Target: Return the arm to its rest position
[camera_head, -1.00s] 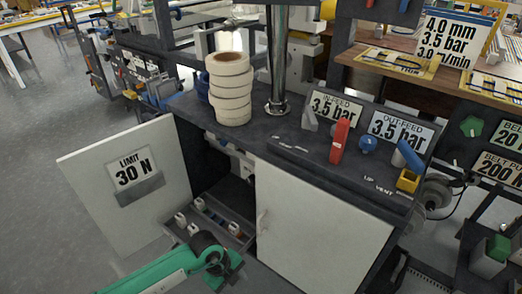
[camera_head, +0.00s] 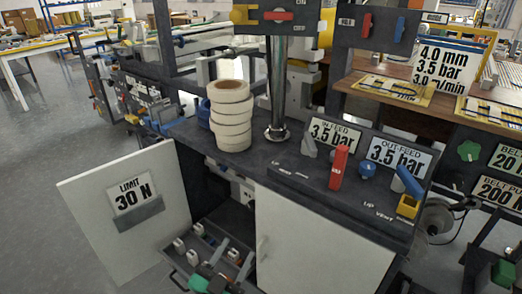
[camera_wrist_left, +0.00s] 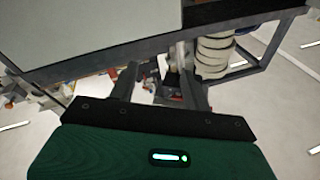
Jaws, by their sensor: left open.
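My left gripper (camera_wrist_left: 160,80) is open and empty in the left wrist view, its two dark fingers apart. In the head view only a bit of my green left arm and gripper (camera_head: 207,283) shows at the bottom edge, in front of the open drawer (camera_head: 230,232); the fingers cannot be made out there. The drawer holds several small pale, red and blue items. My right gripper is not in view.
An open white door (camera_head: 122,215) marked LIMIT 30 N stands left of the drawer. A closed white panel (camera_head: 315,245) is to its right. A stack of cream rolls (camera_head: 230,118) stands on the dark worktop (camera_head: 275,170) by a metal post (camera_head: 279,85). Grey floor is clear at left.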

